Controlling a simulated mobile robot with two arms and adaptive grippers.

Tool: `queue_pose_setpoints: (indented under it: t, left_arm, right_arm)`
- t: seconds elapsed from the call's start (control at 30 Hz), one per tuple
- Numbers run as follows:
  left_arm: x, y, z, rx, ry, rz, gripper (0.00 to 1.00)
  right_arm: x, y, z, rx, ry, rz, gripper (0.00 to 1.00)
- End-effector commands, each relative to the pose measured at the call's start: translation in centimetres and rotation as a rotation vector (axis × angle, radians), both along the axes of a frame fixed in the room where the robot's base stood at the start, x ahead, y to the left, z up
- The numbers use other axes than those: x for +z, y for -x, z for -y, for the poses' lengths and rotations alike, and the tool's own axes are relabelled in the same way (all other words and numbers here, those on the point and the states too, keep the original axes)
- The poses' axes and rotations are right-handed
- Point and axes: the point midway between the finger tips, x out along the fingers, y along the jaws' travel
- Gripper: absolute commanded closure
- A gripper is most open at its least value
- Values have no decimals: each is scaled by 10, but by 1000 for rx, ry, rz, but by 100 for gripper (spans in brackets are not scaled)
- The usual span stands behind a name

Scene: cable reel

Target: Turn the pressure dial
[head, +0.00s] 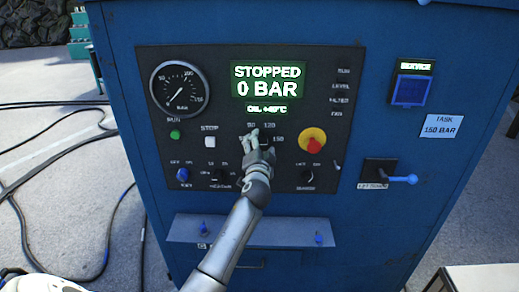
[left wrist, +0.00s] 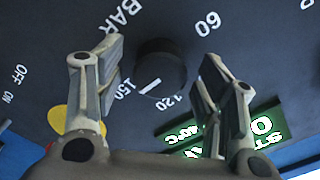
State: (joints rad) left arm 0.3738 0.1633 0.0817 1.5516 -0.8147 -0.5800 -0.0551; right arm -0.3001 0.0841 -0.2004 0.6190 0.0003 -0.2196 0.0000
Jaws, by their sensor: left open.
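The pressure dial (left wrist: 160,68) is a round black knob on the dark panel in the left wrist view. Its white pointer line lies between the printed 150 and 120. My left gripper (left wrist: 160,58) is open, with one finger on each side of the knob and gaps visible. In the head view the left gripper (head: 258,142) is in front of the panel under the display and hides most of the dial. The green display (head: 268,80) reads STOPPED and 0 BAR. My right gripper is not in view.
Around the dial sit a red mushroom button (head: 313,145) on yellow, a white button (head: 210,142), a green button (head: 175,134), smaller knobs and a round gauge (head: 180,89). A blue-tipped lever (head: 403,179) is at right. A ledge (head: 250,231) juts out below the panel.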

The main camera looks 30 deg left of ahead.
Motion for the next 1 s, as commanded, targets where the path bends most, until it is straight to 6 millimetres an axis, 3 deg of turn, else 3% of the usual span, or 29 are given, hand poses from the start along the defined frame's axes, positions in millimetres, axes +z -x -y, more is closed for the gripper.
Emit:
queue_pose_setpoints:
  t: [0.17, 0.7, 1.0]
  left_arm:
    - [-1, 10, 7, -1, 0, -1, 37]
    - [-2, 90, 56, -2, 1, -2, 37]
    - [-1, 102, 63, 0, 0, -2, 37]
  right_arm:
    - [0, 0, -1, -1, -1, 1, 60]
    - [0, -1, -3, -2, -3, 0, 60]
    - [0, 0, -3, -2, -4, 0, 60]
